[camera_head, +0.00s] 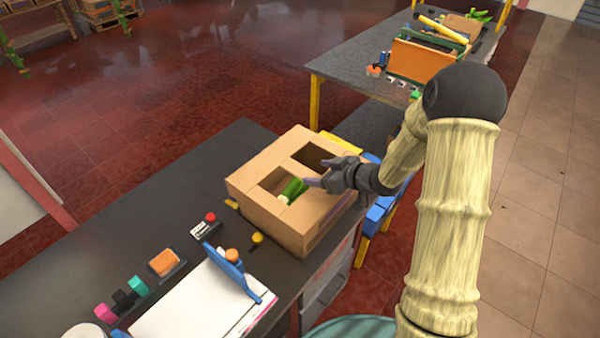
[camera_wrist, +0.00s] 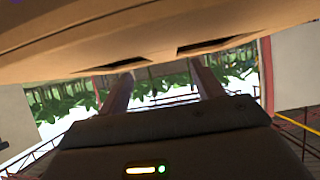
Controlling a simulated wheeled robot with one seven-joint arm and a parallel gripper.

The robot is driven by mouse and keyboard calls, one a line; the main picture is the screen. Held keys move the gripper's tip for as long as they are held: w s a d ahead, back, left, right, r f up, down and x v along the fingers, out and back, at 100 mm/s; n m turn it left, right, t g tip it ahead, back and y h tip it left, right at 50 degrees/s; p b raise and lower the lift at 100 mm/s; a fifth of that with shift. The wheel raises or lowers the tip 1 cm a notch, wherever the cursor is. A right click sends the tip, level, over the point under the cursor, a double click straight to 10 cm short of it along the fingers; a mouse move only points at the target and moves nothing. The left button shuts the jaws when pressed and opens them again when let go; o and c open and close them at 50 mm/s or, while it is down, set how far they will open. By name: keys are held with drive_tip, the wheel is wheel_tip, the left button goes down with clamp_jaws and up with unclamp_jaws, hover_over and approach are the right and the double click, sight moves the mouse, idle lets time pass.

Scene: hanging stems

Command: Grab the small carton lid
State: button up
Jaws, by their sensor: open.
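A brown carton (camera_head: 290,225) stands on the dark worktable, with two rectangular openings in its top. A green item with a pale end (camera_head: 291,192) shows in the nearer opening; the other opening looks dark. I cannot make out a separate small lid apart from the carton's top. My gripper (camera_head: 325,172) is open and empty, beside the right part of the carton top; I cannot tell whether it touches. In the wrist view my two fingers (camera_wrist: 165,82) stand apart, and a brown cardboard surface (camera_wrist: 150,45) with two dark slots spans the top, close by.
On the dark worktable (camera_head: 120,230) lie a white board (camera_head: 195,305) with a blue bar, an orange block (camera_head: 163,262) and small coloured pieces. A second table (camera_head: 350,60) with an orange crate (camera_head: 420,60) is farther back.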

sight(303, 172)
drive_tip(key=shift+w+a+f, duration=0.15)
drive_tip(key=shift+a, duration=0.05)
drive_tip(key=shift+p+x, duration=1)
drive_tip(key=shift+x, duration=1.65)
drive_tip(key=shift+s+f, duration=0.15)
drive_tip(key=shift+s, duration=0.1)
drive_tip(key=c, duration=1.3)
